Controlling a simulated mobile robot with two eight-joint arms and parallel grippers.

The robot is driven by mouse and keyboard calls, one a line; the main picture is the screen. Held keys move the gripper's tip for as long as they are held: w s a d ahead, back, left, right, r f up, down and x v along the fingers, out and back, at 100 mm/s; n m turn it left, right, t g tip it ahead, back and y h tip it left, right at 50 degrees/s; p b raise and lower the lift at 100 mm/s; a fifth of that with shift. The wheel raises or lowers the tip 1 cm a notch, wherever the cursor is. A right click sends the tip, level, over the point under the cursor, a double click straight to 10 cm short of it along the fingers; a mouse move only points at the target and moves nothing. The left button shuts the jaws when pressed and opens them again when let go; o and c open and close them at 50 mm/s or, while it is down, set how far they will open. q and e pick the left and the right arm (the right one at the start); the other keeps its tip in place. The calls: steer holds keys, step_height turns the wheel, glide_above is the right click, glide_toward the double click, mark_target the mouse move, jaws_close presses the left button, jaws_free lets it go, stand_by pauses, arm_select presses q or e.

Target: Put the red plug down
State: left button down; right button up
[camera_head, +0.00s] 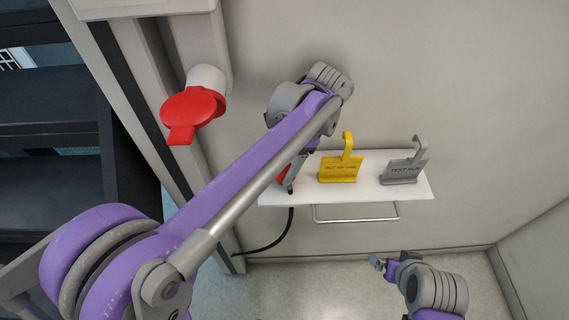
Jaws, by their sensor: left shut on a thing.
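The red plug (282,175) shows as a small red patch at the left end of the white shelf (390,199). My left gripper (292,182) is shut on it, and the fingers and arm hide most of the plug. A black cable (288,232) hangs from there over the shelf's front edge. I cannot tell whether the plug touches the shelf. My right gripper (382,265) is low in front of the shelf, away from the plug; its opening is unclear.
A yellow tag holder (341,168) and a grey tag holder (405,169) stand on the shelf right of the plug. A metal rail (356,219) runs below the shelf. A white wall socket with a red cap (190,110) is at upper left.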

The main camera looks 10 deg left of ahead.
arm_select(q)
steer(key=shift+f, duration=0.25)
arm_select(e)
steer(key=shift+s+f, duration=0.1)
steer(key=shift+f, duration=0.1)
arm_select(q)
steer(key=shift+c, duration=0.6)
jaws_free()
steer(key=shift+r, duration=0.25)
steer(key=p+v, duration=0.1)
steer(key=v, duration=1.1)
steer(key=shift+r, duration=0.4)
arm_select(e)
steer(key=shift+w+r, duration=0.25)
steer(key=shift+r, duration=0.35)
steer(key=shift+w+r, duration=0.25)
steer(key=shift+r, duration=0.35)
arm_select(q)
steer(key=shift+s, duration=0.1)
